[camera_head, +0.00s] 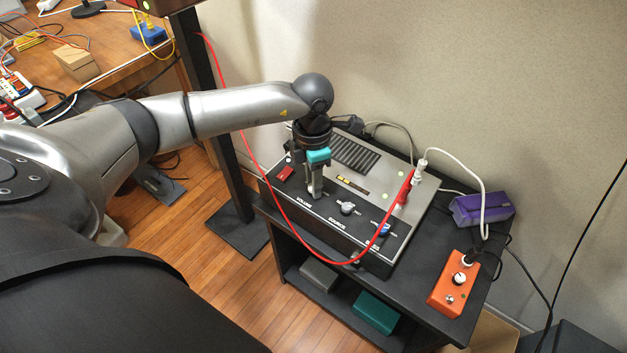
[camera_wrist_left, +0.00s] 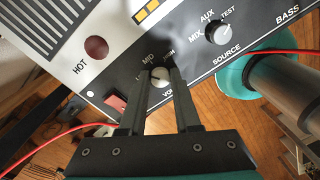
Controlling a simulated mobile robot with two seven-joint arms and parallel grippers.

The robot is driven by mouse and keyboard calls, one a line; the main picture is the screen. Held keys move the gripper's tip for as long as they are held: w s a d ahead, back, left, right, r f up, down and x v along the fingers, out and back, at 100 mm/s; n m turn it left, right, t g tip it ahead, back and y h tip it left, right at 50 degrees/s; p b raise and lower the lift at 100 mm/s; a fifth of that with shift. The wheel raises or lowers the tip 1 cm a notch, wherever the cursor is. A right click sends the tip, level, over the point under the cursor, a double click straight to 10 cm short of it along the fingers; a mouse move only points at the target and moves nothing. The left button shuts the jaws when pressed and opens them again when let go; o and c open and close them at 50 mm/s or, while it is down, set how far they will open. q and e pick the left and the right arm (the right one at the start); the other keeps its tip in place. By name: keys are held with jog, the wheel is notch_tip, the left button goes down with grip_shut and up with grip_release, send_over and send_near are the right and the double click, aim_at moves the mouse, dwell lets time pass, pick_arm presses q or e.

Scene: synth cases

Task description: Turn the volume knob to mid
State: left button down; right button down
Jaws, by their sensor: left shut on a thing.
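The volume knob (camera_wrist_left: 160,76) is a small pale round knob on the dark front strip of the amplifier (camera_head: 349,187). In the left wrist view it sits between the fingertips of my left gripper (camera_wrist_left: 161,78), with the printed MID mark just above it. My left gripper (camera_head: 314,192) points down at the strip by the VOLUME label and is shut on the knob. In the head view the fingers hide the knob. I cannot clearly read where its pointer stands. My right gripper is not in view.
The source knob (camera_head: 347,208) and blue bass knob (camera_head: 383,229) are to the right, the red switch (camera_head: 285,172) to the left. A red cable (camera_head: 290,222) loops across the amplifier's front. An orange box (camera_head: 453,284) and purple box (camera_head: 482,208) are on the black stand.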

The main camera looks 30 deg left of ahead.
pick_arm(q)
jog(key=m, duration=0.2)
jog(key=shift+m, duration=0.4)
jog(key=shift+m+b, duration=0.35)
jog(key=shift+m, duration=1.45)
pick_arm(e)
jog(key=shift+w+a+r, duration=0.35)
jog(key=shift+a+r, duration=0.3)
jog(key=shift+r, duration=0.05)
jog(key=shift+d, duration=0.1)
pick_arm(q)
jog(key=c, duration=0.6)
grip_release()
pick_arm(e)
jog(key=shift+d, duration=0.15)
